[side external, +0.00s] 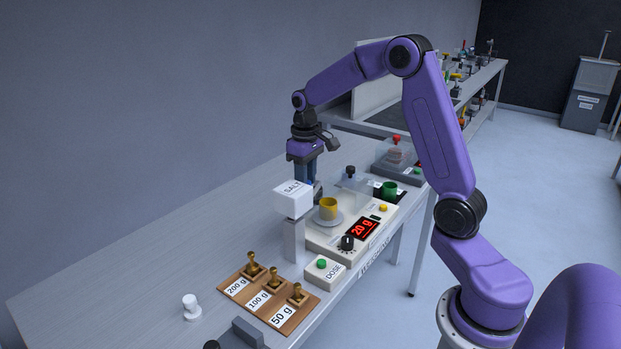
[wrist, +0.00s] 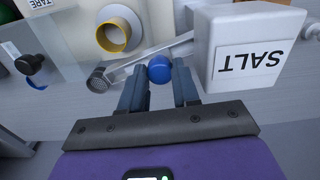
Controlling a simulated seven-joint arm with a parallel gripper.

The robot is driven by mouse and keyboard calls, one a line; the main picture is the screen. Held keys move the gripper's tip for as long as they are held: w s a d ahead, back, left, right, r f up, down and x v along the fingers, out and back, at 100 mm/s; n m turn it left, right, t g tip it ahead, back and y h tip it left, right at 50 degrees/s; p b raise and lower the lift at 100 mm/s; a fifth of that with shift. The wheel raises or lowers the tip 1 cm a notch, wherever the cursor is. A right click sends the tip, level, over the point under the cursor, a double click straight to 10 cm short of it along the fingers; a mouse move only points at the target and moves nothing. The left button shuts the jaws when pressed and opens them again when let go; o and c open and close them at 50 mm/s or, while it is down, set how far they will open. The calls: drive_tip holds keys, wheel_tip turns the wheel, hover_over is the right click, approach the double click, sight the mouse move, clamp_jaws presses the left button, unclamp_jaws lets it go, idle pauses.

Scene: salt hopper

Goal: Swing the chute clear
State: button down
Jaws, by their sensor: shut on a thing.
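The white salt hopper (side external: 293,200) stands on a grey post on the bench; it also shows in the wrist view (wrist: 250,55). A grey chute (wrist: 125,66) reaches from the hopper, ending in a dark round spout (wrist: 97,81) beside the yellow cup (wrist: 114,34), not over it. The cup also shows in the side view (side external: 328,208), on the scale's round pan. My gripper (wrist: 159,75) has its fingers on either side of the chute's blue knob (wrist: 159,68) and is shut on it. In the side view my gripper (side external: 303,178) is behind the hopper, which partly hides the chute.
The scale (side external: 322,238) reads 20 g. A DOSE box with a green button (side external: 321,264) and a board of brass weights (side external: 268,291) stand in front. The bench's left side is mostly clear.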

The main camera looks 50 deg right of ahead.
drive_tip(key=shift+w+a+n, duration=0.2)
drive_tip(key=shift+w+n, duration=0.3)
drive_tip(key=shift+n, duration=0.25)
drive_tip(key=shift+w+a+n, duration=0.2)
drive_tip(key=shift+w+n, duration=0.3)
drive_tip(key=shift+n, duration=0.25)
drive_tip(key=c, duration=1.1)
unclamp_jaws()
